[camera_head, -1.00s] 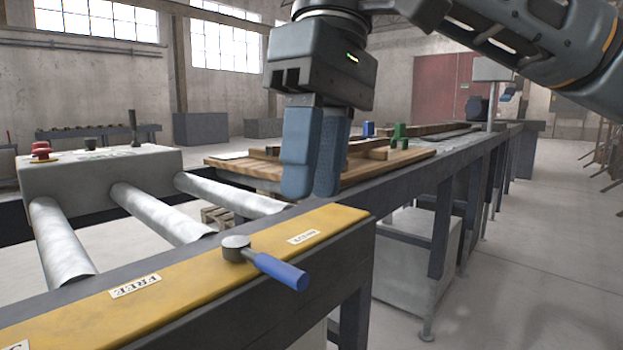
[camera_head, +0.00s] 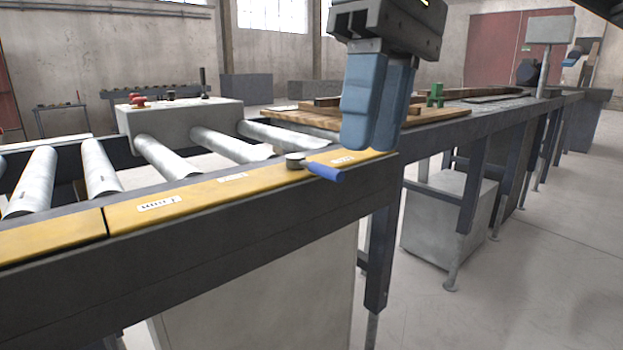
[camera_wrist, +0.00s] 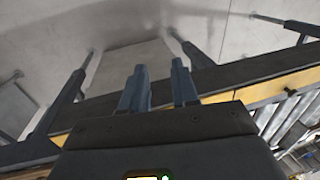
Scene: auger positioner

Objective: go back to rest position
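My gripper (camera_head: 372,146) hangs fingers-down in the head view, in front of the right end of the yellow strip. Its two blue fingers overlap from this side. In the wrist view my gripper (camera_wrist: 160,67) shows a clear gap between the fingers, with nothing held. The lever with the blue handle (camera_head: 325,172) sits on the yellow strip (camera_head: 205,190), left of and a little below the fingertips in the picture. Its handle points right and slightly down over the strip's edge. The fingers appear apart from it.
A roller conveyor (camera_head: 101,168) runs along the left, with a grey control box (camera_head: 180,122) behind it. A wooden board (camera_head: 440,119) with a green block (camera_head: 436,93) lies on the bench behind my gripper. Grey floor (camera_head: 520,280) is open at the right.

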